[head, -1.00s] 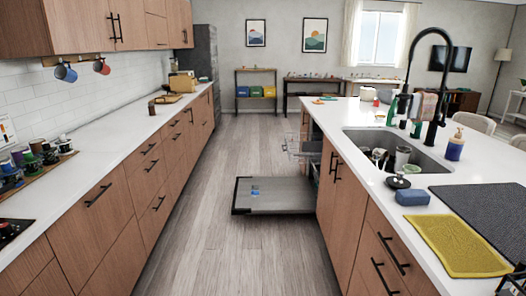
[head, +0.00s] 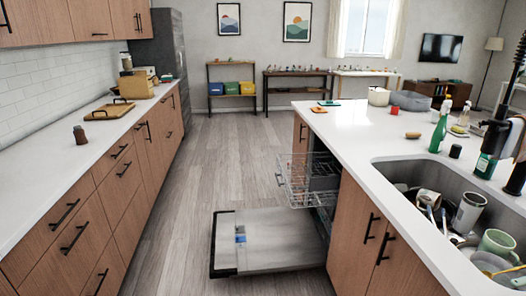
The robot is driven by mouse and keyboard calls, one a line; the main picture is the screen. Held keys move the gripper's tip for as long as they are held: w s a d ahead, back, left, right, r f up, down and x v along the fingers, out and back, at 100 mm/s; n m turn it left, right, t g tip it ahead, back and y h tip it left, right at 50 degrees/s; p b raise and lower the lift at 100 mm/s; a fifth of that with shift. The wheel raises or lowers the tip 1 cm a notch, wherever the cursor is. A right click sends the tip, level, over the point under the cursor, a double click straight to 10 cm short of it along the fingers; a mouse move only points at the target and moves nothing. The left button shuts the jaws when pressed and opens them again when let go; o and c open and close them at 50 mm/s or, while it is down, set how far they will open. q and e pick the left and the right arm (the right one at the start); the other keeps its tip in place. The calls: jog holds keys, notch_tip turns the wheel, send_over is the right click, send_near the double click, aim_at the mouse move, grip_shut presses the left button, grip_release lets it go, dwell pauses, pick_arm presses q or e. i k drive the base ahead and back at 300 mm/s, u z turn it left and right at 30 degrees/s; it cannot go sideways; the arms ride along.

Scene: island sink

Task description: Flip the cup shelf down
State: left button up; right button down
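The dishwasher stands open in the island's left side, in the middle of the head view. Its door (head: 275,243) lies folded down flat above the floor. A wire rack (head: 300,183) sticks out of the opening above the door, toward the aisle. Thin wire tiers show in it, but I cannot make out the cup shelf or whether it is up or down. The inside of the dishwasher is mostly hidden by the island front. Neither of my grippers can be made out in the head view now.
The island countertop (head: 345,135) has a sink (head: 395,180) at right holding cups and dishes, with a black faucet (head: 517,180) and green bottle (head: 440,128) beside it. The left counter (head: 60,160) bounds the aisle. The wooden floor (head: 180,200) left of the door is clear.

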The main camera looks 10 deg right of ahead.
aim_at(331, 182)
jog(key=i, duration=2.55)
jog(key=z, duration=0.7)
